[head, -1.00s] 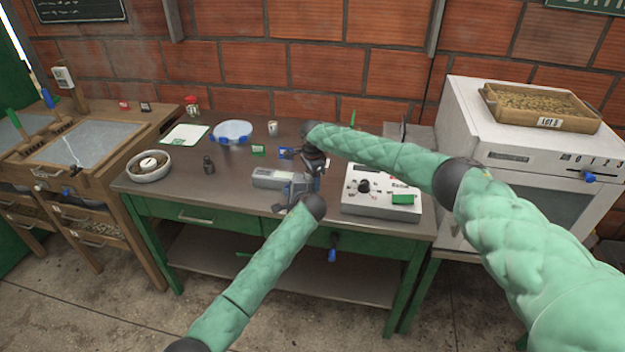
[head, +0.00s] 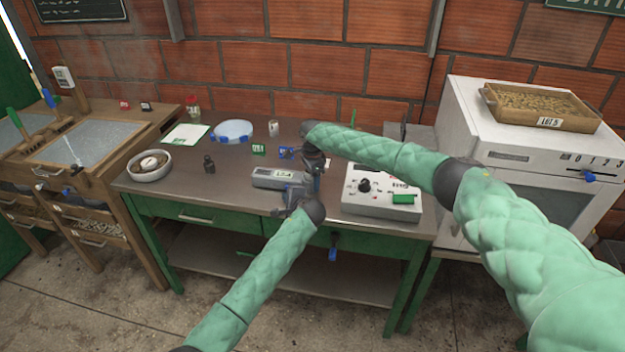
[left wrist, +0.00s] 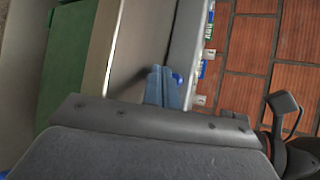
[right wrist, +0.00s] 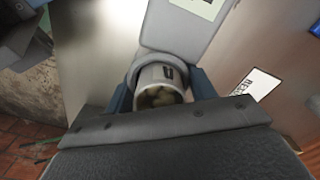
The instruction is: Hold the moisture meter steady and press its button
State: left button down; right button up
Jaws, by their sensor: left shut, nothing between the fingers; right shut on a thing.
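The grey moisture meter (head: 268,179) lies on the workbench; its face shows a pale display. In the right wrist view, my right gripper (right wrist: 164,86) is shut around the meter's round end, a cup (right wrist: 158,76) with pale beans inside; the body (right wrist: 178,32) extends away beyond it. In the head view, my right gripper (head: 311,170) is at the meter's right end. My left gripper (head: 289,190) is shut and empty, close to the meter's near right side. Its blue fingers (left wrist: 163,86) are beside a grey edge and a small blue part. Contact is unclear.
A white control box (head: 376,203) with a black knob stands right of the grippers. The bench front between bowl and meter is clear.

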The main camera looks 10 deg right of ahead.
aim_at(282, 209)
dwell(0.3)
pick_arm(q)
jog(key=shift+s+a+r, duration=0.1)
jog(key=shift+s+a, duration=0.2)
jog(key=shift+s, duration=0.65)
jog(key=shift+s+a+f, duration=0.1)
jog(key=shift+s+a, duration=0.2)
jog(key=shift+s, duration=0.65)
jog(key=shift+s+a+r, duration=0.1)
jog(key=shift+s+a, duration=0.2)
jog(key=shift+s, duration=0.65)
pick_arm(e)
jog(key=o, duration=1.3)
